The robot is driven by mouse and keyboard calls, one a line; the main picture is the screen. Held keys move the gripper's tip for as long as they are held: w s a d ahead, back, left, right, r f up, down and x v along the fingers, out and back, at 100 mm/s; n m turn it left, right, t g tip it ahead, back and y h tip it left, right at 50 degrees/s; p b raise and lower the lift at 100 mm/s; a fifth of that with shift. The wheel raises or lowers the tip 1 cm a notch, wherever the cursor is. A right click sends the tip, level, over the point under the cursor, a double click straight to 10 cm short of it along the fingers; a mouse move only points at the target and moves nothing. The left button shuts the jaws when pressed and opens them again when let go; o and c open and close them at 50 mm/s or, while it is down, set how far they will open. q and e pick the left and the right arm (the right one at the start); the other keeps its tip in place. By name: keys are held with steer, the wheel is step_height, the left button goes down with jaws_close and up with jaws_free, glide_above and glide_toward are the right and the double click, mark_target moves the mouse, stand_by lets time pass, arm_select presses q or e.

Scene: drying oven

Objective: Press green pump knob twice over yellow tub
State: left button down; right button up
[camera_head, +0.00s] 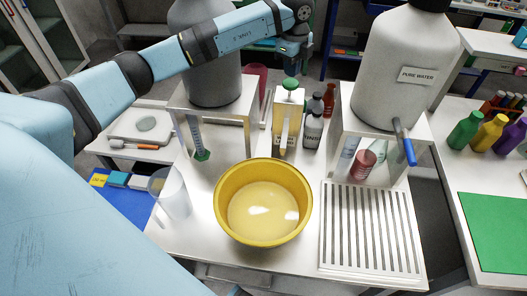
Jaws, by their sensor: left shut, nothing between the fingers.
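The green pump knob (290,84) sits on top of a cream dispenser bottle (288,112) in the middle of the bench. A pale spout (284,133) on the bottle's front points toward the yellow tub. The round yellow tub (229,229) stands in front of the bottle and has pale yellow content in its bottom. My left gripper (291,68) is shut and empty, pointing down just above the knob. Whether it touches the knob is hard to tell. My right gripper is not in view.
Large grey jugs stand on metal stands left and right of the bottle; the right one is a PURE WATER jug (400,65) with a blue-handled tap (408,150). Small dark bottles (312,128) stand close right of the dispenser. A clear beaker (170,192) and a slatted drain rack (370,230) flank the tub.

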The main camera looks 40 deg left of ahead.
mark_target(291, 82)
arm_select(q)
steer(key=shift+f, duration=0.15)
stand_by(0.4)
steer(key=shift+f+b, duration=1.05)
steer(key=shift+f, duration=1.25)
steer(key=shift+r+p, duration=1.65)
steer(key=shift+r, duration=0.8)
steer(key=shift+f, duration=0.25)
